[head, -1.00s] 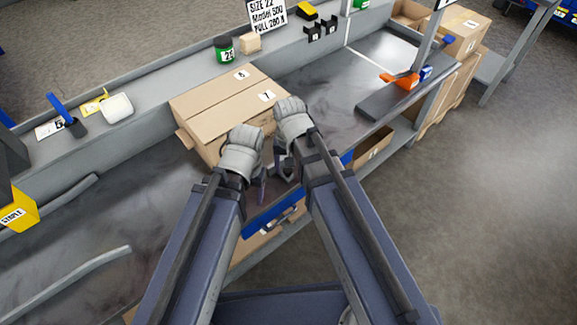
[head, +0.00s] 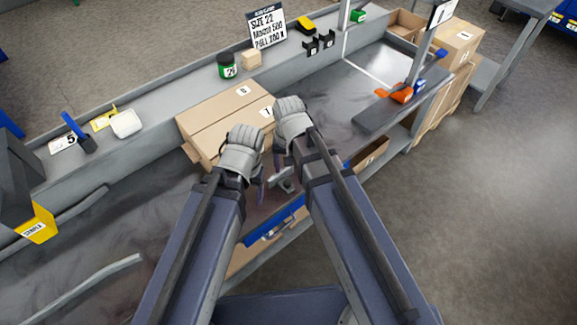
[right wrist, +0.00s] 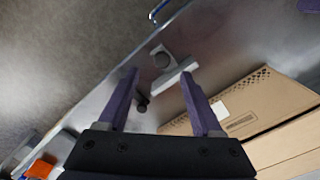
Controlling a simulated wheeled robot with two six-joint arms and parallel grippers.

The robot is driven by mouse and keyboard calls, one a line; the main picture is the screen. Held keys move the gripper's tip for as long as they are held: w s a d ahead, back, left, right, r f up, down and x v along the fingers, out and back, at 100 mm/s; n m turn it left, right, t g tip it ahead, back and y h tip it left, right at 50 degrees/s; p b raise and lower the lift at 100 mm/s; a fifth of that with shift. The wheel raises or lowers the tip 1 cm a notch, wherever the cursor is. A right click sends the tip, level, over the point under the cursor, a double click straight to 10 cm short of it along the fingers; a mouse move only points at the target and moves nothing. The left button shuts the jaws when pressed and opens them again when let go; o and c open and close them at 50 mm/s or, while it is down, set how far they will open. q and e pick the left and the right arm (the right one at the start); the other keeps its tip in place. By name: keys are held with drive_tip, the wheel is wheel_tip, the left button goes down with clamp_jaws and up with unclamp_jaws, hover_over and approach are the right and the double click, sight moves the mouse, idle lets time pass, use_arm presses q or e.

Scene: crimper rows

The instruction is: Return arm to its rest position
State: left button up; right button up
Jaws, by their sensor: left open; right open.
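My left gripper (head: 257,187) and right gripper (head: 281,167) are side by side in the middle of the head view, over the front of the grey bench and just in front of the closed cardboard box (head: 215,125). Both are open, and their wrists partly hide the fingers. In the right wrist view, the two purple fingers of my right gripper (right wrist: 162,100) are spread with nothing held between them. Beyond them a grey metal piece (right wrist: 175,76) lies on the bench; it also shows below the right hand in the head view (head: 286,181).
A blue-fronted drawer or bin (head: 275,226) is under the bench edge. At right are an orange tool (head: 401,94) on a dark ledge and a post. At left are a yellow STAPLE box (head: 37,224) and a curved grey strip (head: 95,285). Open floor lies right.

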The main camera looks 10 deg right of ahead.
drive_tip(key=shift+r, duration=0.4)
use_arm(q)
drive_tip(key=shift+r, duration=0.35)
use_arm(e)
drive_tip(key=s+n+h, duration=0.1)
drive_tip(key=s+n, duration=0.5)
drive_tip(key=s, duration=0.2)
use_arm(q)
wheel_tip(320, 180, up, 12)
drive_tip(key=p, duration=1.2)
use_arm(e)
wheel_tip(320, 180, up, 12)
drive_tip(key=shift+a, duration=0.1)
